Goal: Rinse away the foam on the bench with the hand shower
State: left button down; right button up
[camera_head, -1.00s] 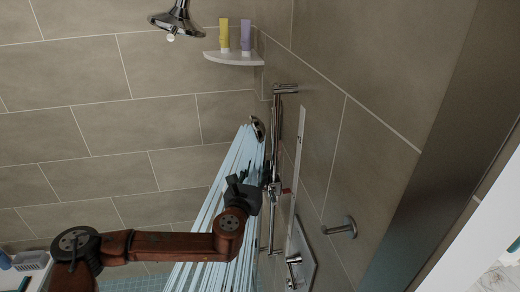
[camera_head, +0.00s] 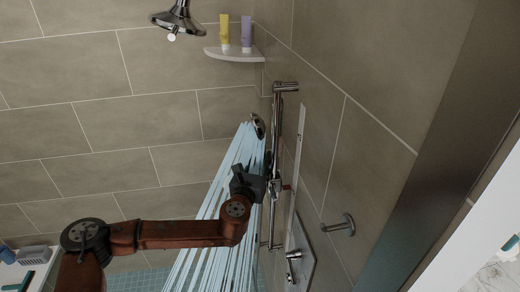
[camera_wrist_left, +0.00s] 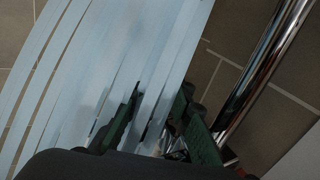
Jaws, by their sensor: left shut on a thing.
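The hand shower (camera_head: 258,127) shows its chrome head beside the upright rail, with pale blue water streams (camera_head: 222,215) fanning down and left from it. My left gripper (camera_head: 262,184) is at the rail's slider, below the head. It is shut on what appears to be the hand shower's handle, mostly hidden by the fingers. In the left wrist view the gripper fingers (camera_wrist_left: 160,118) are close to the streams and the chrome rail. A white surface, possibly the bench (camera_head: 12,273), shows at the lower left; I cannot make out foam on it. My right gripper is not in view.
The chrome rail (camera_head: 276,135) stands close to the right wall. A valve lever (camera_head: 292,256) and a wall hook (camera_head: 340,226) are right of it. A corner shelf (camera_head: 234,54) holds two tubes. A fixed shower head (camera_head: 178,20) hangs above.

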aim_at(262, 140)
pick_arm(q)
jog(key=shift+r, duration=0.25)
jog(key=shift+r, duration=0.55)
notch_tip(262, 140, up, 6)
jog(key=shift+f+b, duration=0.15)
jog(key=shift+b, duration=0.7)
jog(key=b+v, duration=0.4)
jog(key=v, duration=1.4)
jog(key=shift+d, duration=0.1)
